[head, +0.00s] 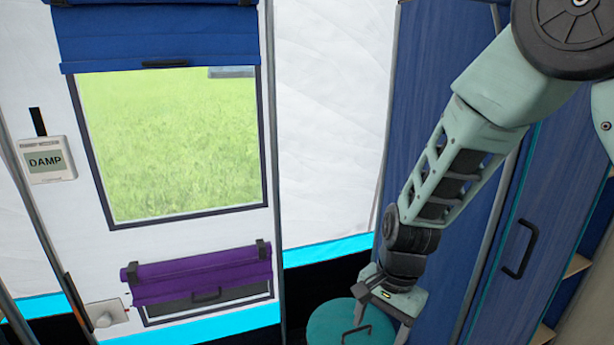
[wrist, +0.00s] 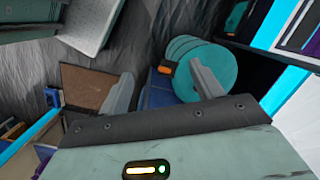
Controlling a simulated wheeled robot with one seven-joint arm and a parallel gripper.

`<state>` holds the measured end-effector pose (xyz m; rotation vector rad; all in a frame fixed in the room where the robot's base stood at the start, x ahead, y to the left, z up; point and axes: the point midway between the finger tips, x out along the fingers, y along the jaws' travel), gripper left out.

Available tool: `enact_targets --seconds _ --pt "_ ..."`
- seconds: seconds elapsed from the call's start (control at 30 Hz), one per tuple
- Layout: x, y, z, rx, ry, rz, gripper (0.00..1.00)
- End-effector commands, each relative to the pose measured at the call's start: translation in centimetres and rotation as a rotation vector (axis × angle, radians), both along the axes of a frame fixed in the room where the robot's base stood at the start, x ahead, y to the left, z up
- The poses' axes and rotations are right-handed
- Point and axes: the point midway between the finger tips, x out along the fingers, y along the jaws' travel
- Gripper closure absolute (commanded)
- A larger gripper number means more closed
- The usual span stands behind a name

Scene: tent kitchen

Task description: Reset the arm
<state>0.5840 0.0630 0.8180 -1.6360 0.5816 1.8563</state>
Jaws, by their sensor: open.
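My gripper (head: 388,320) hangs pointing down at the bottom of the head view, at the end of my extended arm. It is above or beside a round teal container (head: 330,322); the gap between them cannot be told. In the wrist view my gripper (wrist: 162,84) has its two grey fingers wide apart with nothing held between them. A ribbed teal container (wrist: 208,66) shows beyond the right finger. A blue item (wrist: 158,92) with an orange piece (wrist: 167,67) lies beyond the gap.
Blue cabinet doors (head: 440,95) stand right behind my arm, one with a black handle (head: 521,250). A window (head: 175,150), a purple roll (head: 200,275) and a DAMP meter (head: 46,160) are on the left tent wall. A brown board (wrist: 88,86) shows in the wrist view.

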Motion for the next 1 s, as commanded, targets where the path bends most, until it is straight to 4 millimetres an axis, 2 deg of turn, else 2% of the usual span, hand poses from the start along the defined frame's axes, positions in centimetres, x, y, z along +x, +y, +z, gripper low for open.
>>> enact_targets --seconds 0.03,0.1,0.2,0.3,0.4,0.5,0.6,1.0 --pt "-1.9 1.0 3.9 0.033 -0.015 0.127 0.35" --pt "-4.7 2.0 7.4 0.062 -0.035 0.316 0.35" --pt "-8.8 2.6 11.9 0.083 -0.074 0.589 0.35" --pt "-12.5 2.4 15.6 0.076 -0.12 0.856 0.35" --pt "-15.7 1.7 18.1 0.047 -0.157 1.088 0.35" --pt "-17.8 0.8 19.5 0.013 -0.179 1.257 0.35" --pt "-18.9 0.2 20.2 -0.015 -0.192 1.359 0.35" --pt "-19.4 -0.1 20.4 -0.028 -0.196 1.402 0.35"
